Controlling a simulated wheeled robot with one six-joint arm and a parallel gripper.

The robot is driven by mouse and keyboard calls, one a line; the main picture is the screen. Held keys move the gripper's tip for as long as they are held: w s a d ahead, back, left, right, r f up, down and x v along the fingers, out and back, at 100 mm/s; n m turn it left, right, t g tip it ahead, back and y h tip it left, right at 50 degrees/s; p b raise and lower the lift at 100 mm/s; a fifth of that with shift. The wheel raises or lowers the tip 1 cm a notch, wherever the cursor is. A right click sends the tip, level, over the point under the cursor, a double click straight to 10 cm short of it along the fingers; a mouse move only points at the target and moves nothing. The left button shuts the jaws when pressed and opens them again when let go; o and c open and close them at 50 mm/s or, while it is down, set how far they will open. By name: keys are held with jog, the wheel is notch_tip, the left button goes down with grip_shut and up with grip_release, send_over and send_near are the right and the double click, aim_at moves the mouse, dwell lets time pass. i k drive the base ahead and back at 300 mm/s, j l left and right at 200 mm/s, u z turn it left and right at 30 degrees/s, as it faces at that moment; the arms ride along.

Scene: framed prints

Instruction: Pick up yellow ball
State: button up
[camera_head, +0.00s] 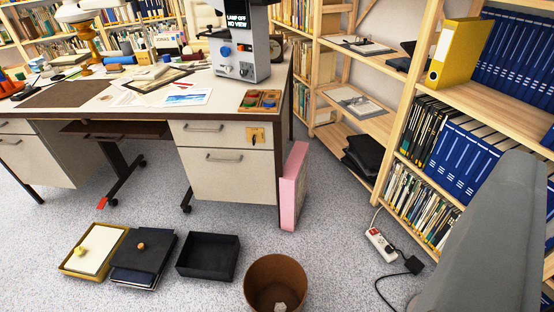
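A small yellow object (82,251), possibly the yellow ball, lies on white paper in a yellow tray (69,269) on the floor at the lower left. It is too small for me to be sure of its shape. A small orange-brown object (141,246) sits on a dark stack of folders (138,264) just right of that tray. My gripper is not visible in this view, so I cannot tell its state.
An empty black tray (208,257) and a brown bin (275,284) stand on the floor. A desk (225,178) stands behind, with a pink box (294,186) beside it. A power strip (380,245) lies near the shelves. Carpet in front of the desk is partly clear.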

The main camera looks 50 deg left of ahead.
aim_at(78, 250)
jog(key=u, duration=3.05)
